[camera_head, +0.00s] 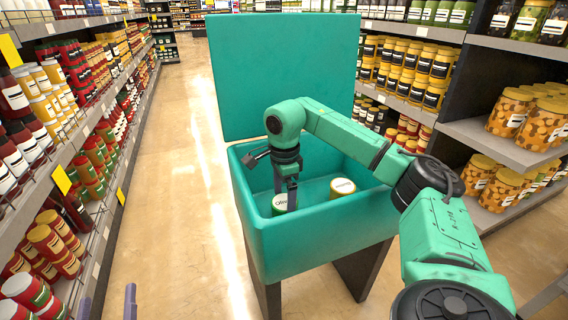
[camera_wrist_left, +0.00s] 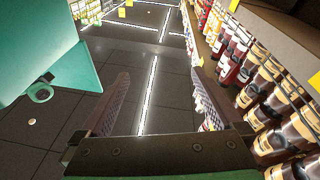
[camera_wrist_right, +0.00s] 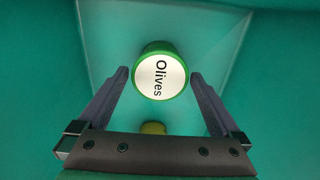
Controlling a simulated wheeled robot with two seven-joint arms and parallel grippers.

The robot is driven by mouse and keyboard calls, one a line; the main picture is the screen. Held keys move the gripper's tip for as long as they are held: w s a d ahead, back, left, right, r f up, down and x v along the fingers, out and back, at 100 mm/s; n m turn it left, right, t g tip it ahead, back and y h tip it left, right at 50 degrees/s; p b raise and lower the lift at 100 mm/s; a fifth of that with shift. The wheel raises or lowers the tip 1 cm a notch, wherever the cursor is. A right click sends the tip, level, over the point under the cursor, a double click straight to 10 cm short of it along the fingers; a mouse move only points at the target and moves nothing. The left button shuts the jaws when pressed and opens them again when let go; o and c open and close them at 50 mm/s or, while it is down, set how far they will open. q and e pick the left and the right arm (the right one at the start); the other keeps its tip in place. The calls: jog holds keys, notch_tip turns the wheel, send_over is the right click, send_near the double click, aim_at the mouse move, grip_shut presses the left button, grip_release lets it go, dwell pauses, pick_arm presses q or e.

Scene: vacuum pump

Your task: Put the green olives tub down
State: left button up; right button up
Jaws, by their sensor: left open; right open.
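The green olives tub (camera_wrist_right: 160,76) has a green rim and a white lid reading "Olives". It stands in the teal box (camera_head: 258,242), near the front left corner in the head view (camera_head: 279,203). My right gripper (camera_wrist_right: 159,80) reaches down into the box from above. Its open fingers lie on either side of the tub, with small gaps showing. The tub's lower part is hidden. My left gripper (camera_head: 108,304) is open and empty at the bottom left of the head view, over the aisle. Its fingers also show in the left wrist view (camera_wrist_left: 160,85).
A yellow-rimmed tub (camera_head: 342,187) stands in the box right of the olives tub. The box's lid (camera_head: 280,75) is open upright at the back. Stocked shelves line the left (camera_head: 95,140) and right (camera_head: 490,130) sides. The aisle floor (camera_head: 178,200) is clear.

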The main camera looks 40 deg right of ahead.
aim_at(284, 201)
notch_tip(284, 201, up, 2)
jog(key=shift+r+p, duration=0.25)
jog(key=shift+p, duration=0.25)
notch_tip(284, 201, up, 2)
jog(key=shift+r+p, duration=0.1)
jog(key=shift+p, duration=0.4)
pick_arm(q)
jog(key=s+d+f+g+y+p, duration=0.1)
jog(key=s+f+g+p, duration=0.1)
jog(key=s+f+g, duration=0.5)
jog(key=s+f, duration=0.5)
jog(key=f, duration=0.4)
jog(key=shift+g+p, duration=0.3)
jog(key=shift+g, duration=0.1)
pick_arm(e)
notch_tip(284, 201, up, 6)
jog(key=shift+f, duration=0.15)
pick_arm(q)
jog(key=shift+d, duration=0.1)
